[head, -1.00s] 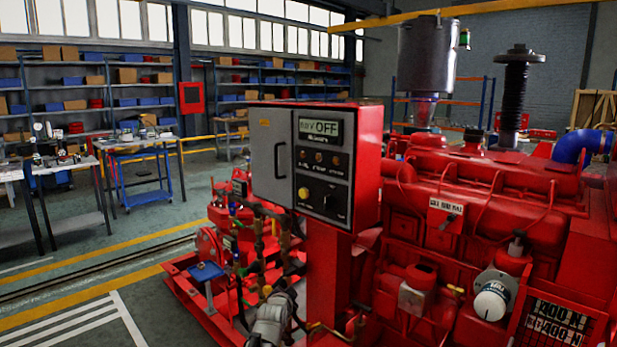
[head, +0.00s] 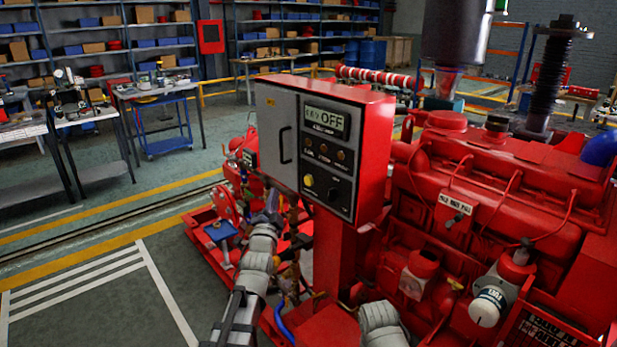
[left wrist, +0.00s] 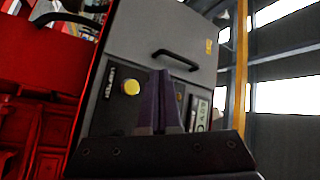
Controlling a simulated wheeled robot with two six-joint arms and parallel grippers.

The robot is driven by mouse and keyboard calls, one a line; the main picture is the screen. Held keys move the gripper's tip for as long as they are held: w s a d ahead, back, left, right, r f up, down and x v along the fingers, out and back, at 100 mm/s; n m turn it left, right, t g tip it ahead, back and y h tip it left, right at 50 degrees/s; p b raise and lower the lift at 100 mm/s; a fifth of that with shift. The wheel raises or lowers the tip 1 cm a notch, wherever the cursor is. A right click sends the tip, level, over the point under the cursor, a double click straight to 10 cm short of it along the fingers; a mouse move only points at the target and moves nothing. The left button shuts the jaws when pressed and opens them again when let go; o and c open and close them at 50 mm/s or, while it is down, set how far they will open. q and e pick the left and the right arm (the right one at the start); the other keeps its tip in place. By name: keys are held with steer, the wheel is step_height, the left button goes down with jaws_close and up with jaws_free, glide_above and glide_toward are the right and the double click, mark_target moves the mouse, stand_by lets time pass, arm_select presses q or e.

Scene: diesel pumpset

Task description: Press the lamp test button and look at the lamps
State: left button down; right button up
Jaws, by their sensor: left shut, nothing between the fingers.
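The control box (head: 375,115) is red with a grey front. I cannot tell whether any lamp is lit. My left gripper (head: 273,198) is below and left of the panel in the head view. In the left wrist view its shut fingers (left wrist: 168,95) point at the box, with the yellow button (left wrist: 131,87) just left of them, seemingly untouched. The fingers hide part of the panel there.
The red engine (head: 480,190) stands close on the right. Red pump parts and pipes lie below and left of the box. A black door handle (head: 285,145) sticks out left of the panel. A grey part of my other arm shows at the bottom. Open floor lies left.

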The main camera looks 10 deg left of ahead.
arm_select(q)
steer(key=shift+w, duration=0.1)
steer(key=w+d, duration=0.5)
steer(key=w, duration=0.1)
steer(key=shift+w+d, duration=0.2)
steer(key=shift+w, duration=0.15)
steer(key=shift+w+d, duration=0.15)
steer(key=shift+w, duration=0.05)
stand_by(2.1)
steer(key=shift+w+d, duration=0.15)
steer(key=shift+w+d, duration=0.25)
steer(key=shift+w, duration=0.1)
stand_by(0.8)
steer(key=shift+s+a, duration=0.1)
steer(key=shift+s, duration=0.05)
steer(key=shift+s+a, duration=0.4)
steer(key=shift+s, duration=0.15)
stand_by(0.3)
steer(key=shift+s+a, duration=0.8)
steer(key=shift+s, duration=0.2)
steer(key=shift+s+a, duration=0.75)
steer(key=shift+s, duration=0.25)
